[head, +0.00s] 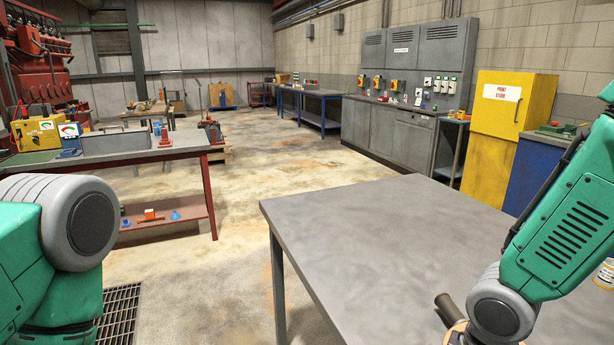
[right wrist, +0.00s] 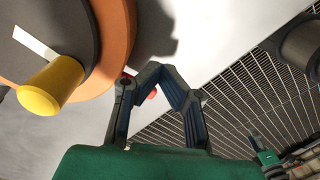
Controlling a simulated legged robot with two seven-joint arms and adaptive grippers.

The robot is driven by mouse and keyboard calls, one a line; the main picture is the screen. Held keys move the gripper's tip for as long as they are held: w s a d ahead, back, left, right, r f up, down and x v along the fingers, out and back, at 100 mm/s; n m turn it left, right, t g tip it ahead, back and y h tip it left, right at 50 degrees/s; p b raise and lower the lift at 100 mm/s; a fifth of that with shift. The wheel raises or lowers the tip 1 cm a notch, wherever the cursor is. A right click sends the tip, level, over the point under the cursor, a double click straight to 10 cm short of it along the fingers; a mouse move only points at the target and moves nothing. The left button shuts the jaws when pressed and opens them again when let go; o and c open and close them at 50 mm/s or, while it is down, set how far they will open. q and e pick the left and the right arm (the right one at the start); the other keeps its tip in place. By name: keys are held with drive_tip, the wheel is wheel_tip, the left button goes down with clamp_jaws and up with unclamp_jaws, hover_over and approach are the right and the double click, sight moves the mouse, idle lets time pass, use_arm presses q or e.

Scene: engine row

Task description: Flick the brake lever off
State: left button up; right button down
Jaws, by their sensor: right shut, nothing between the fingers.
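In the right wrist view, a yellow rounded knob (right wrist: 50,86) stands out in front of a dark grey disc (right wrist: 70,40) with an orange rim (right wrist: 117,40) and a white strip. I cannot tell for sure whether the knob belongs to the brake lever. My right gripper (right wrist: 160,72) is shut and empty, to the right of the knob and apart from it; one finger lies close to the orange rim. A small red thing (right wrist: 152,94) shows between the finger links. In the head view the right gripper is hidden below my arm. My left gripper is out of view.
A grey table (head: 370,225) with a mostly bare top lies ahead. A dark cylinder (head: 449,308) stands near its front edge beside my right arm. A floor grating (head: 120,312) is at lower left. A red-legged workbench (head: 150,150) and yellow cabinet (head: 505,135) stand farther off.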

drive_tip(key=shift+a, duration=0.15)
drive_tip(key=shift+w+a+r, duration=0.1)
drive_tip(key=shift+w, duration=0.25)
drive_tip(key=shift+w+a+p, duration=0.4)
drive_tip(key=shift+w+p, duration=0.1)
drive_tip(key=shift+w, duration=0.35)
drive_tip(key=shift+w+a+p, duration=0.45)
drive_tip(key=shift+w+p, duration=0.05)
drive_tip(key=shift+w, duration=0.4)
drive_tip(key=shift+w+a+p, duration=0.4)
drive_tip(key=shift+w+p, duration=0.1)
drive_tip(key=shift+w, duration=0.35)
wheel_tip(320, 180, up, 7)
drive_tip(key=p, duration=0.7)
drive_tip(key=shift+s+d, duration=0.2)
drive_tip(key=shift+s, duration=0.15)
